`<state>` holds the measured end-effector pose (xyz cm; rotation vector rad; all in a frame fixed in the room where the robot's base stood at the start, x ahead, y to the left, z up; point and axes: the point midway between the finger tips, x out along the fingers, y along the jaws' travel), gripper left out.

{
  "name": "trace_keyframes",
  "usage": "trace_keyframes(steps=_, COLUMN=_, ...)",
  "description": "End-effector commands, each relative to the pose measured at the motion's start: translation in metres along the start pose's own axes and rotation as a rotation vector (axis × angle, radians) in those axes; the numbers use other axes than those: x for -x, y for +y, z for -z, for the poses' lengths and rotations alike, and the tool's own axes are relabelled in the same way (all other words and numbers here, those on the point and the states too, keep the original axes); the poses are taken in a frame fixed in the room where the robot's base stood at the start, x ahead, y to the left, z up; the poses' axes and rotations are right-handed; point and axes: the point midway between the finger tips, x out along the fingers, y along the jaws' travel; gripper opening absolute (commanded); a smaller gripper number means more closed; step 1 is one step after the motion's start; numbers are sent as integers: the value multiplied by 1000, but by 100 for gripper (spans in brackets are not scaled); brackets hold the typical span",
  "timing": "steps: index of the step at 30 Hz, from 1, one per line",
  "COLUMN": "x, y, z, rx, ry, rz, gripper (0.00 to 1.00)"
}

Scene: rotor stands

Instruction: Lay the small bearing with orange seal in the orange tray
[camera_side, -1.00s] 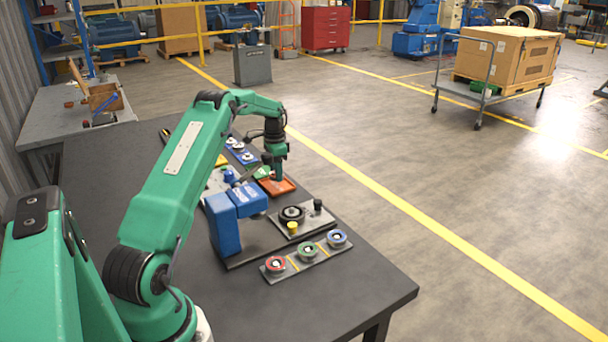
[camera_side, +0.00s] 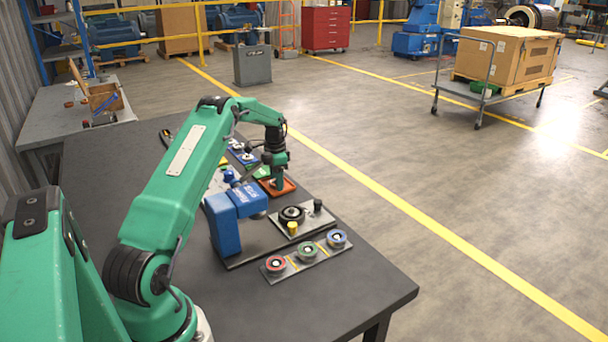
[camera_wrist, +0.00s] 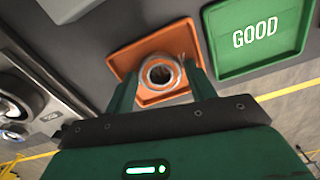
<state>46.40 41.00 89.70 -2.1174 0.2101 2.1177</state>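The orange tray (camera_side: 264,186) stands on the dark bench beyond the blue press, and it fills the upper middle of the wrist view (camera_wrist: 124,56). In the side view my gripper (camera_side: 279,188) hides most of the tray and the bearing.
A green tray marked GOOD (camera_wrist: 258,40) adjoins the orange tray. The blue press (camera_side: 226,225) and a plate with a dark rotor part (camera_side: 291,213) stand nearer the camera. A strip with red, green and blue ringed bearings (camera_side: 308,250) lies at the front.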

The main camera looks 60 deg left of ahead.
Motion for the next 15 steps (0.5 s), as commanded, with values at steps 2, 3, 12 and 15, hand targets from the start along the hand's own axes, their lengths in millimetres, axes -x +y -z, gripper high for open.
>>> trace_keyframes(steps=2, x=0, y=0, z=0, rx=0, ry=0, rz=0, gripper=55)
trace_keyframes(steps=3, x=1, y=0, z=0, rx=0, ry=0, rz=0, gripper=55)
trace_keyframes(steps=12, x=18, y=0, z=0, rx=0, ry=1, rz=1, gripper=55)
trace_keyframes(steps=15, x=31, y=0, z=0, rx=0, ry=2, rz=3, gripper=55)
